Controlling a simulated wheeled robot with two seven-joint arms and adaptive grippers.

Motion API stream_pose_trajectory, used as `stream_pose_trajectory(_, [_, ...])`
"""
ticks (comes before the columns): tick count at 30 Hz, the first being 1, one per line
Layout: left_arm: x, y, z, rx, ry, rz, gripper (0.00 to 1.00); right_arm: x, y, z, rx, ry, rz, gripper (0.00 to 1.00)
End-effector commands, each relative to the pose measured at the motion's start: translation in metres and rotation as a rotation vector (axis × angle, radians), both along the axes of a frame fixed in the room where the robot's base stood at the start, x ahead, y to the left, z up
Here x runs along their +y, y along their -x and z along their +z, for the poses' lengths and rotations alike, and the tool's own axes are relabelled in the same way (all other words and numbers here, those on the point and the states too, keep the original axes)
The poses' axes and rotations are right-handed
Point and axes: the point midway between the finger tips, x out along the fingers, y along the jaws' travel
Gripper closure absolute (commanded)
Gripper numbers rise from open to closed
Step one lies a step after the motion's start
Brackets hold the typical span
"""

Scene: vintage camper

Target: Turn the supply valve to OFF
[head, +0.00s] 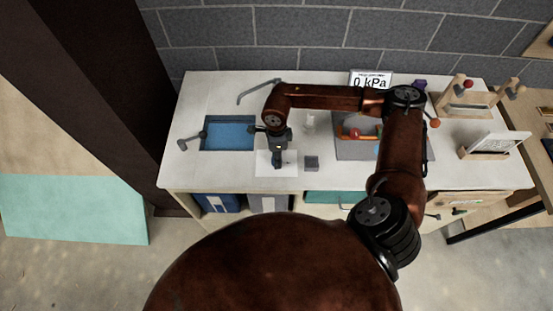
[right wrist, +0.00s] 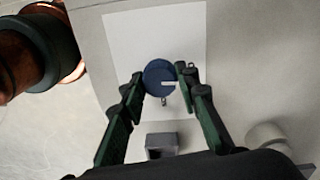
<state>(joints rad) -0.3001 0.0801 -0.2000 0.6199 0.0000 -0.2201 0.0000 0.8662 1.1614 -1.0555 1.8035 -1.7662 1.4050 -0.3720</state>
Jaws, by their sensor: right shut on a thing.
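The supply valve's round blue knob (right wrist: 160,76) sits on a white plate (right wrist: 120,40) in the right wrist view. A white mark on the knob points to the picture's right. A short grey pin shows just below the knob. My right gripper (right wrist: 160,82) has one finger on each side of the knob and is shut on it. In the head view my right gripper (head: 278,158) points down over the white plate (head: 262,169) and hides most of the knob. No OFF lettering can be read. My left gripper is not in view.
A small grey block (head: 312,163) stands close to the plate. A blue sink basin (head: 228,136) lies to the left. A display (head: 371,80) at the back reads 0 kPa. Wooden stands (head: 465,108) are at the right. My right arm spans the worktop.

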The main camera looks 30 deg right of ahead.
Motion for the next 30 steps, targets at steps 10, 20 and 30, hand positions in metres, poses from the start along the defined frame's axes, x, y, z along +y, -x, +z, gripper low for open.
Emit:
stream_pose_trajectory(10, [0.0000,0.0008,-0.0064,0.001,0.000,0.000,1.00,-0.0004,-0.0010,0.0006,-0.002,0.002,0.064,0.95])
stream_pose_trajectory(20, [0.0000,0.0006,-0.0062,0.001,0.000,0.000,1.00,-0.0004,-0.0011,0.0010,-0.003,0.001,0.066,0.95])
stream_pose_trajectory(30, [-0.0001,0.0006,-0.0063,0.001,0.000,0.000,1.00,0.0000,-0.0006,0.0005,-0.001,0.000,0.066,0.53])
